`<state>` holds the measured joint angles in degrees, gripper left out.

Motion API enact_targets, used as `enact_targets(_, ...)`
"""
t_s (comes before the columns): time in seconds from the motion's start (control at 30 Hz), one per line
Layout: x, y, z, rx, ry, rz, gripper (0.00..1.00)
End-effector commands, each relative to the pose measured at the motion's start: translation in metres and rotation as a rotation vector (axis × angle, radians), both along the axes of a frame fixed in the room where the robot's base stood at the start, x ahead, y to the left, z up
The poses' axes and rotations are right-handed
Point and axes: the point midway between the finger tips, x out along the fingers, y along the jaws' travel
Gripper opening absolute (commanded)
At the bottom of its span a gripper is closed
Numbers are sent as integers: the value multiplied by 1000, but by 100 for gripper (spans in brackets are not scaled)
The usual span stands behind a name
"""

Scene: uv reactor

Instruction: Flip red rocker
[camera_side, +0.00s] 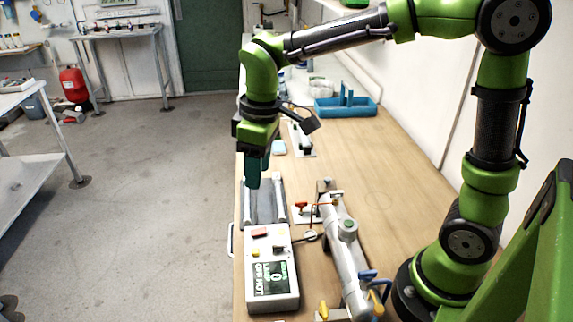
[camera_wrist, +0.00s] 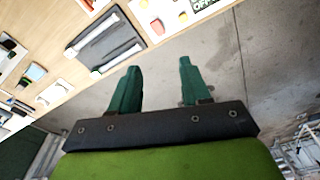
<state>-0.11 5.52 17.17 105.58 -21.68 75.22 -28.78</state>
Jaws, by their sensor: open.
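The red rocker (camera_side: 261,233) sits on the top of a white control box with a dark display, the box's white casing (camera_side: 290,288) standing at the front left of the bench. In the wrist view the box (camera_wrist: 193,8) shows only in part at the top edge, with a small red-orange part (camera_wrist: 157,26) on it. My gripper (camera_side: 252,180) hangs above the bench's left edge, behind and above the box, apart from the rocker. In the wrist view its two green fingers (camera_wrist: 155,80) are spread with nothing between them.
A grey tray (camera_side: 262,212) with two white tubes lies just behind the box. A metal cylinder reactor (camera_side: 346,250) with valves stands to the box's right. A blue caddy (camera_side: 345,105) is farther back. The wooden bench (camera_side: 385,170) has clear room at right.

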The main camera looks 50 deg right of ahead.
Motion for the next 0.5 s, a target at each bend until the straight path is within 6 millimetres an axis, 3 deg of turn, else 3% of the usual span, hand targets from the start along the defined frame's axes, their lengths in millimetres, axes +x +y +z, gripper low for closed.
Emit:
enact_targets(0.17, 25, 16, 7, -44, 59, 260, 47)
enact_targets(0.33, 21, 13, 12, -61, 77, 344, 47)
enact_targets(0.5, 20, 13, -6, -60, 80, 352, 47)
